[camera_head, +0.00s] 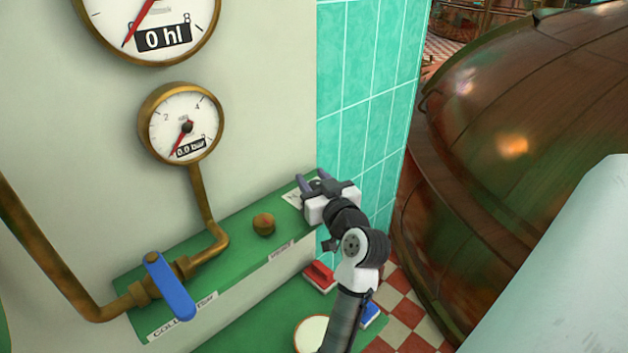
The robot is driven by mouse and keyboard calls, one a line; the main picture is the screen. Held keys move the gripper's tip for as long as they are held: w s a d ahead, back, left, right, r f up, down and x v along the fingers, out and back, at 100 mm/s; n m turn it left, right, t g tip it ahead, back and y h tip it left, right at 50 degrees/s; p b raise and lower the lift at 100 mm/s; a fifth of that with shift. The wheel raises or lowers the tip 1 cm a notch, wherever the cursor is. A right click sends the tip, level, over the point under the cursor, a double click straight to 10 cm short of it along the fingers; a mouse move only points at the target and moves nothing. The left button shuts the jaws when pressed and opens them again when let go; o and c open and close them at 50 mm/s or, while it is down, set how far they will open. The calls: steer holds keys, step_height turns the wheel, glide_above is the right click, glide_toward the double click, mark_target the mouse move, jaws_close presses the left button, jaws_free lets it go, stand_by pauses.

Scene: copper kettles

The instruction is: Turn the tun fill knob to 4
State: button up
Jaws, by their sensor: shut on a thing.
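My gripper (312,178) is at the right end of the green panel (240,219), with its dark fingers pointing away from the camera. It is shut on a knob over a white plate (292,198). The gripper hides the knob and most of the plate, so the knob's pointer and marks cannot be read. The large gauge (150,20) at the top reads 0 hl, with its red needle pointing down and left.
A smaller gauge (181,124) reads 0.0 bar. A blue lever (169,286) sits on a brass pipe at the left. A round brown knob (263,224) stands mid-panel. Red (320,275) and blue items lie below. A copper vessel (530,130) fills the right.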

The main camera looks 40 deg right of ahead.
steer(key=shift+m+g+h+p, duration=0.35)
steer(key=shift+m+h, duration=0.55)
steer(key=shift+h, duration=0.4)
steer(key=shift+s+d+m+g+h, duration=0.1)
steer(key=shift+d+m+g+h, duration=0.1)
steer(key=shift+m+g+h, duration=0.65)
steer(key=shift+h, duration=0.25)
steer(key=o, duration=1)
